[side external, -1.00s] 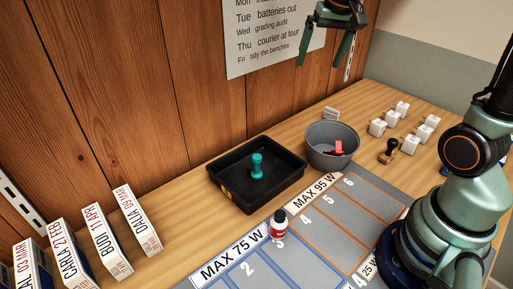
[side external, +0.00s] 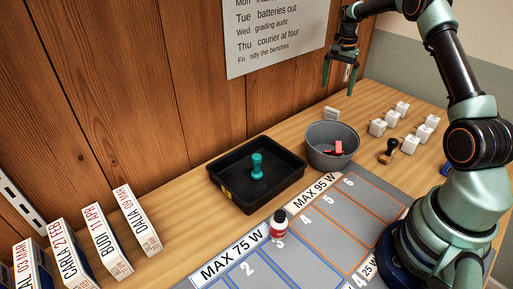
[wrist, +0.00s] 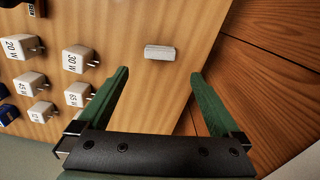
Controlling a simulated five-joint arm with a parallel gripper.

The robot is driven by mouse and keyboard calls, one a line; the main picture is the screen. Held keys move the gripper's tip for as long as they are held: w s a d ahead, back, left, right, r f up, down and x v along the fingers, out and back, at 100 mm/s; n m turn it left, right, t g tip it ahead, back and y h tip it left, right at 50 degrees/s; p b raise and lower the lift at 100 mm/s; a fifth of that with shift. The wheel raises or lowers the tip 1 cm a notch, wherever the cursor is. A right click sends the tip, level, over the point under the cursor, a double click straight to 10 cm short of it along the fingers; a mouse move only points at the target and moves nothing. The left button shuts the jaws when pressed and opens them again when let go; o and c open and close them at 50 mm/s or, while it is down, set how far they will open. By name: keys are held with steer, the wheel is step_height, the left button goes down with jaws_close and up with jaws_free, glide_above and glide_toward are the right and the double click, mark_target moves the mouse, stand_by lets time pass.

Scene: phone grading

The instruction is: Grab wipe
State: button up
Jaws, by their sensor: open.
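A small pale grey-white block (side external: 331,113), which looks like the wipe, lies on the wooden bench behind the grey bowl, close to the wood wall. In the wrist view the wipe (wrist: 159,52) lies just beyond my fingertips, roughly centred between them. My gripper (side external: 339,84) is open and empty, pointing down above the bench near the wipe. In the wrist view my gripper (wrist: 160,74) shows two green fingers spread wide, with nothing between them.
The grey bowl (side external: 320,157) holding a red item stands in front of the wipe. White plug blocks (side external: 378,127) and a dark-handled stamp (side external: 388,151) are to the right. A black tray (side external: 228,199) with a teal object (side external: 257,167) is to the left. The wood wall (wrist: 275,75) is close.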

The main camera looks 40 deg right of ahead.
mark_target(332, 109)
step_height(332, 109, down, 11)
steer(key=shift+a+r, duration=0.1)
steer(key=c, duration=1.3)
steer(key=shift+r, duration=0.15)
